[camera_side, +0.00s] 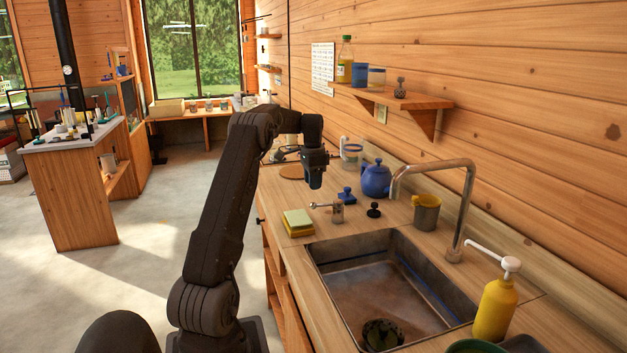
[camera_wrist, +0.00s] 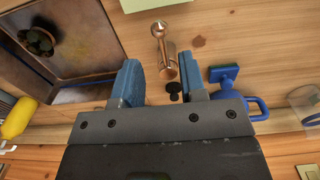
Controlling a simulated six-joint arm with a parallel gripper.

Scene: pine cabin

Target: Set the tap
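The tap's control is a short metal cylinder (camera_side: 337,212) with a ball-ended lever (camera_side: 315,205) pointing left in the side view. It stands on the counter behind the sponge. In the wrist view the lever (camera_wrist: 160,35) points up the picture from the cylinder (camera_wrist: 169,68). The curved metal spout (camera_side: 469,195) rises behind the sink (camera_side: 315,253) and bends over it. My gripper (camera_side: 315,186) is above the counter, apart from the lever. In the wrist view its two blue fingers (camera_wrist: 158,64) are spread with nothing held between them.
Near the control are a yellow-green sponge (camera_side: 298,222), a blue knobbed block (camera_side: 346,196), a small black knob (camera_side: 374,210) and a blue teapot (camera_side: 376,179). A yellow pump bottle (camera_side: 495,310) stands right of the sink.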

